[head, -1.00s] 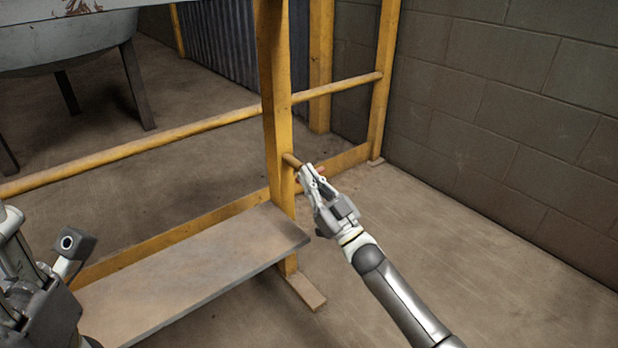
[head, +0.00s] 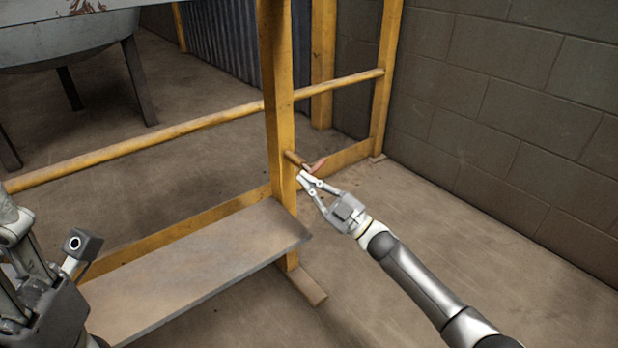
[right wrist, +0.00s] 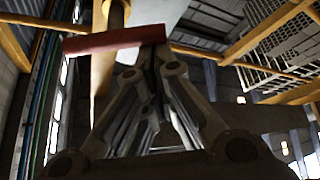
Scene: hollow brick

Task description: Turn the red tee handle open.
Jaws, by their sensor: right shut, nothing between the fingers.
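The red tee handle (head: 317,164) sits at the end of a short brownish stub (head: 294,158) on the yellow post; part of it is hidden near my gripper. In the right wrist view the red bar (right wrist: 112,41) lies across the upper left, just beyond the fingertips. My right gripper (head: 306,179) is shut and empty, its tips just below and in front of the handle; I cannot tell whether they touch it. My left gripper (head: 30,270) is at the lower left, its fingertips cut off by the frame edge.
The yellow post (head: 280,120) carries rails and stands beside a grey step plank (head: 200,262). A block wall (head: 500,120) closes the right side. A grey vessel on legs (head: 70,45) stands back left. The floor at right is clear.

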